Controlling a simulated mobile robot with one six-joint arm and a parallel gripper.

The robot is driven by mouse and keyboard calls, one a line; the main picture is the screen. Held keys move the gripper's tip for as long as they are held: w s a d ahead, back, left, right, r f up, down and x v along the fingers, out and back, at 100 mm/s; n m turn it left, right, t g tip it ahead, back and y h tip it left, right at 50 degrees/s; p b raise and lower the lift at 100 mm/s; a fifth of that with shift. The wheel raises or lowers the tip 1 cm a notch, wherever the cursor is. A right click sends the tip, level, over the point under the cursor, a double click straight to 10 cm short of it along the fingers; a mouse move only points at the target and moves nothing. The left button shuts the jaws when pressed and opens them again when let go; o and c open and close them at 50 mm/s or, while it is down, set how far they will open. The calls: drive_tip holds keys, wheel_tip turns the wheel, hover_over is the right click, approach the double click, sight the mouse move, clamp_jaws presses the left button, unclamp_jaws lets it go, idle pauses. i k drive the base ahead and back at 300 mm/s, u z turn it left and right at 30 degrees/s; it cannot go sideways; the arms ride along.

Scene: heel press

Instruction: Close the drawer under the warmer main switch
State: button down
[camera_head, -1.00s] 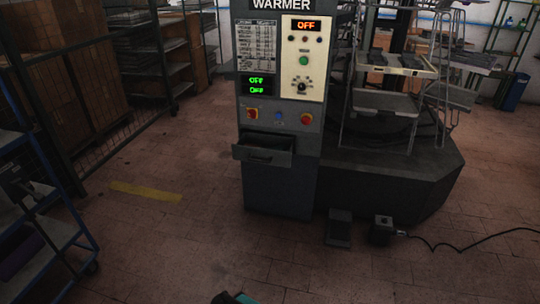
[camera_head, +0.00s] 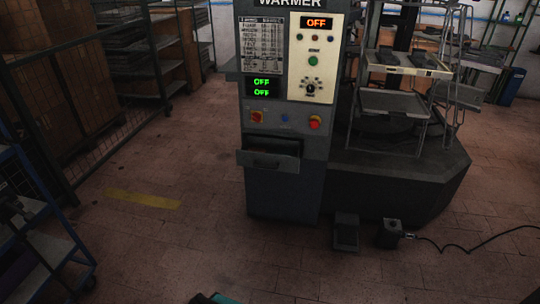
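The grey warmer cabinet (camera_head: 284,195) stands upright in the middle of the view. Its drawer (camera_head: 268,161) is pulled out part way and shows a dark inside behind its front. The main switch (camera_head: 257,117), red on yellow, sits above the drawer on the left of the panel. A blue button (camera_head: 284,118) and a red emergency button (camera_head: 315,122) are beside it. An orange OFF display and two green OFF displays are lit. At the bottom edge a small teal and dark piece shows, probably part of my arm. My gripper's fingers are not in view.
Two pedal boxes (camera_head: 346,232) (camera_head: 389,234) stand on the floor right of the cabinet's foot, with a black cable running right. A dark machine base (camera_head: 395,180) is on the right. A blue rack (camera_head: 45,235) stands at left. The floor before the cabinet is clear.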

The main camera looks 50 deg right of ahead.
sight(268, 160)
drive_tip(key=z, duration=0.15)
drive_tip(key=i, duration=1.15)
drive_tip(key=z, duration=0.45)
